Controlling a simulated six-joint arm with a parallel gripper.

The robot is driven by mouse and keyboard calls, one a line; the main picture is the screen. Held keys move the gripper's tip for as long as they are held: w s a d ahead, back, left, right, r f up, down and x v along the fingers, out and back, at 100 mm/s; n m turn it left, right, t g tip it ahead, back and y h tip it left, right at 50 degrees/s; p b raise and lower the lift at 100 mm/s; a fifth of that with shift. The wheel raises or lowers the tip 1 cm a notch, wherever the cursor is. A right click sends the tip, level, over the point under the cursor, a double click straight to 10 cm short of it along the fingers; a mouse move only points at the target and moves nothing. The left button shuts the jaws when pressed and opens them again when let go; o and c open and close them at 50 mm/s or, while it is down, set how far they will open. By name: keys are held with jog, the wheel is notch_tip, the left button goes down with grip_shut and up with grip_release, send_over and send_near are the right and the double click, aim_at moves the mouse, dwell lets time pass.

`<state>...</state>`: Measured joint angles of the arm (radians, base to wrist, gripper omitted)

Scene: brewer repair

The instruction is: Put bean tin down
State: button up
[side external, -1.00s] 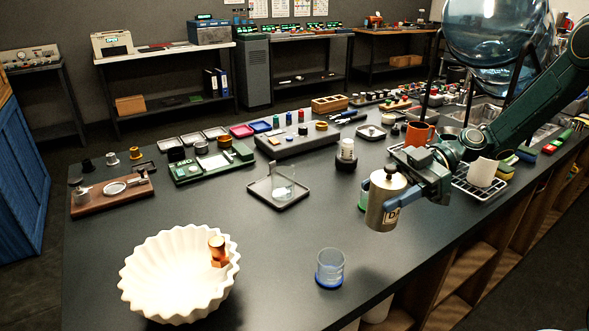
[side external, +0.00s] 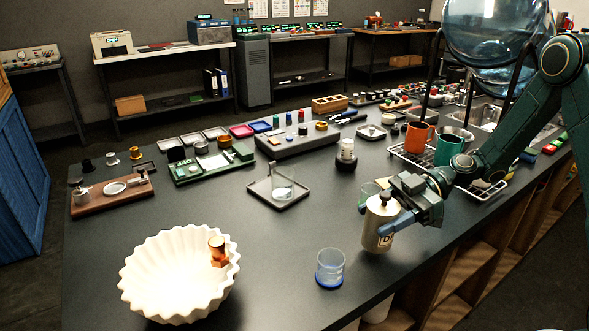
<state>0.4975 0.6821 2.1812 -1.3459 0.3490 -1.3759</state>
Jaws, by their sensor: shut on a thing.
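The bean tin (side external: 379,226) is a cream metal canister with a dark knobbed lid and a printed label. It stands upright near the table's right front edge. My gripper (side external: 388,217) is shut around its upper body from the right side. The tin's base is at or very near the dark table top (side external: 290,225); I cannot tell whether it touches. The label is partly hidden by my gripper's finger.
A blue-based glass (side external: 330,268) stands left of the tin. A greenish glass (side external: 368,192) is close behind it. A rack (side external: 408,158) with an orange mug (side external: 417,138) and a green mug (side external: 448,150) is behind my gripper. A white fluted bowl (side external: 170,275) is at front left.

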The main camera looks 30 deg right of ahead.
jog(key=shift+f, duration=1.05)
jog(key=shift+f, duration=0.15)
jog(key=o, duration=1.1)
jog(key=shift+c, duration=0.2)
jog(key=v, duration=0.7)
jog(key=shift+d+r, duration=0.2)
jog(key=shift+d, duration=0.05)
jog(key=shift+s, duration=0.1)
